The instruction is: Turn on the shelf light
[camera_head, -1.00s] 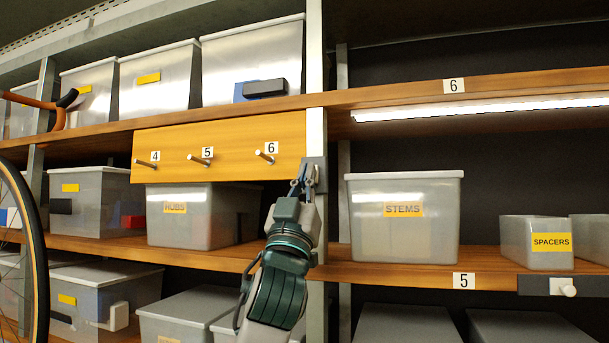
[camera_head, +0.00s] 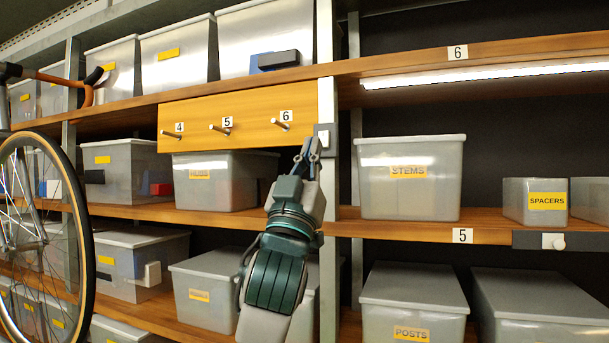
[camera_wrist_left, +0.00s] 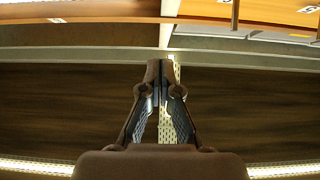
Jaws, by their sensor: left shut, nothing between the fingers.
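The shelf light (camera_head: 485,75) is a long strip under the upper right shelf. It glows bright white in the head view. A small dark plate with a pale switch (camera_head: 324,139) sits on the metal upright beside the hook board. My left gripper (camera_head: 313,148) is shut and empty, its fingertips just left of and slightly below the switch. Whether they touch it I cannot tell. In the left wrist view the closed fingers (camera_wrist_left: 160,70) point at the upright, and the switch cannot be made out. My right gripper is not in view.
A wooden board (camera_head: 255,107) with numbered pegs is left of the upright. The stems bin (camera_head: 410,195) and spacers bin (camera_head: 536,203) stand on the right shelf. A dark plate with a white knob (camera_head: 553,241) is on its edge. A bicycle wheel (camera_head: 88,230) is at left.

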